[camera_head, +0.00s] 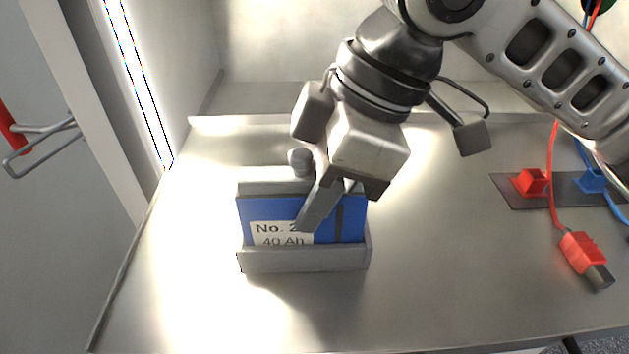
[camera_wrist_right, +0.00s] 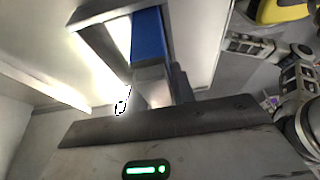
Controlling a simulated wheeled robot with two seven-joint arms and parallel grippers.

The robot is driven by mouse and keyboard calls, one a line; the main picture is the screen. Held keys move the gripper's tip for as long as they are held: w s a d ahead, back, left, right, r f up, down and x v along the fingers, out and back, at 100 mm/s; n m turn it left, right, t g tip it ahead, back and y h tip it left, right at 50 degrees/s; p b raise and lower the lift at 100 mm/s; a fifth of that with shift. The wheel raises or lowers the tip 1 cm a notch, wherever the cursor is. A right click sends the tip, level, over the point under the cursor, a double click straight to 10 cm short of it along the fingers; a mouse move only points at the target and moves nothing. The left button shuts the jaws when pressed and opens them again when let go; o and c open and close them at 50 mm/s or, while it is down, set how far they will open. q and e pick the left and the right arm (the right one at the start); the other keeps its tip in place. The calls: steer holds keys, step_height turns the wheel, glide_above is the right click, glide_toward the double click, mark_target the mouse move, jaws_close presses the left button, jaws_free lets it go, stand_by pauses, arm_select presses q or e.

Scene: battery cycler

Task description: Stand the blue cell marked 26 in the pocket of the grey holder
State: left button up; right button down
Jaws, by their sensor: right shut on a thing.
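The blue cell (camera_head: 273,210) stands upright at the grey holder (camera_head: 305,260), its lower edge hidden behind the holder's front wall. Its white label reads "No. 2" and "40 Ah"; a finger covers the last digit. A round terminal (camera_head: 300,160) stands on its grey top. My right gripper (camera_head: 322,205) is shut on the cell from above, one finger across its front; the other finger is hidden. The cell's blue side (camera_wrist_right: 149,38) also shows in the right wrist view. Whether the cell rests on the pocket floor cannot be seen. My left gripper is not in view.
A red plug (camera_head: 582,252) with its cable lies at the right of the metal tabletop (camera_head: 440,290). Red (camera_head: 531,182) and blue (camera_head: 592,180) sockets sit on a dark plate (camera_head: 512,192) behind it. The tabletop between holder and plug is clear.

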steer(key=shift+f, duration=0.2)
stand_by(0.6)
steer(key=c, duration=1.1)
jaws_free()
steer(key=shift+f, duration=0.1)
steer(key=v, duration=1.6)
steer(key=shift+a, duration=0.1)
steer(key=shift+s, duration=0.1)
